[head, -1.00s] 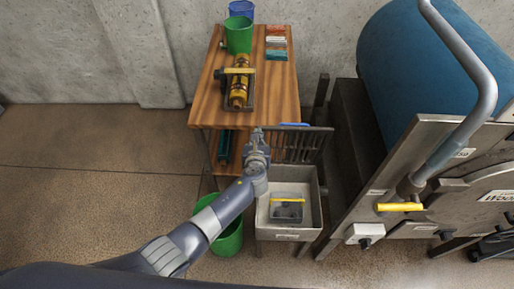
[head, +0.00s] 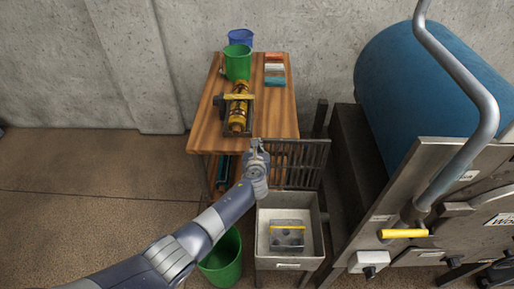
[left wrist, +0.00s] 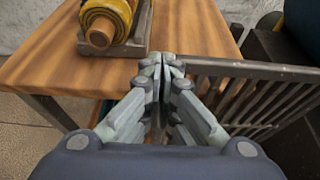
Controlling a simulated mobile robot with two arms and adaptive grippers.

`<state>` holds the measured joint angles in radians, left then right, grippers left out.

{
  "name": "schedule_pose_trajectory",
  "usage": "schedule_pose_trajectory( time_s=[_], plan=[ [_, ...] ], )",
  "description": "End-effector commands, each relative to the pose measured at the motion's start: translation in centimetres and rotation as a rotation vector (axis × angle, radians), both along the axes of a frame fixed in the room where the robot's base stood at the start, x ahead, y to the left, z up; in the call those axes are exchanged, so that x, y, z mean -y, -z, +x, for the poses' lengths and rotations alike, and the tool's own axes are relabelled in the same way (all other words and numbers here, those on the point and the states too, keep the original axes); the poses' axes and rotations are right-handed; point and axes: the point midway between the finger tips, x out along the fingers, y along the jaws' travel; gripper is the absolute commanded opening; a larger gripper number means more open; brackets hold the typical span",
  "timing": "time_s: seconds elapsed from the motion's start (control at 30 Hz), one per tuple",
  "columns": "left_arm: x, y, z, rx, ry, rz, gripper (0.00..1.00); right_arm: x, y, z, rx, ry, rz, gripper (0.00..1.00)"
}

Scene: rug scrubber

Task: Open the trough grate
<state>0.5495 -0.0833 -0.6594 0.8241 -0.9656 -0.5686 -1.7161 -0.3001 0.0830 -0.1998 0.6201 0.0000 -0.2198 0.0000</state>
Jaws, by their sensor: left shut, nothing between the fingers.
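The trough grate (head: 298,165) is a dark metal frame with parallel bars. It stands raised at the back edge of the grey trough (head: 262,238), whose top is uncovered. A grey block with a yellow strip (head: 287,237) lies inside the trough. My left gripper (head: 256,144) is shut and empty at the grate's upper left corner. In the left wrist view, its fingertips (left wrist: 165,58) are together just left of the grate's top bar (left wrist: 250,68); I cannot tell whether they touch it. My right gripper is not in view.
A wooden table (head: 204,127) stands behind, holding a yellow roller (head: 238,108), a green bucket (head: 237,62) and stacked coloured blocks (head: 274,70). Another green bucket (head: 222,262) is on the floor left of the trough. A large machine with a blue drum (head: 415,85) stands on the right.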

Motion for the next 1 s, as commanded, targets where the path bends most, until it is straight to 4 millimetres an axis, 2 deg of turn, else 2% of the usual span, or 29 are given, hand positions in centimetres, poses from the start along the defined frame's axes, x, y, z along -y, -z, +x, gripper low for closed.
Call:
schedule_pose_trajectory(
  time_s=[0.17,0.37,1.0],
  plan=[
    [0.1,-0.1,-0.3,0.001,0.001,-0.001,0.0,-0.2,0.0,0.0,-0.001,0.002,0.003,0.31],
    [0.1,-0.6,-1.9,0.001,0.001,-0.001,0.0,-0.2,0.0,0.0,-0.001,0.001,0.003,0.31],
    [0.3,-3.9,-9.9,-0.001,0.0,0.0,0.0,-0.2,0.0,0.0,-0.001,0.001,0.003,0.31]
  ],
)
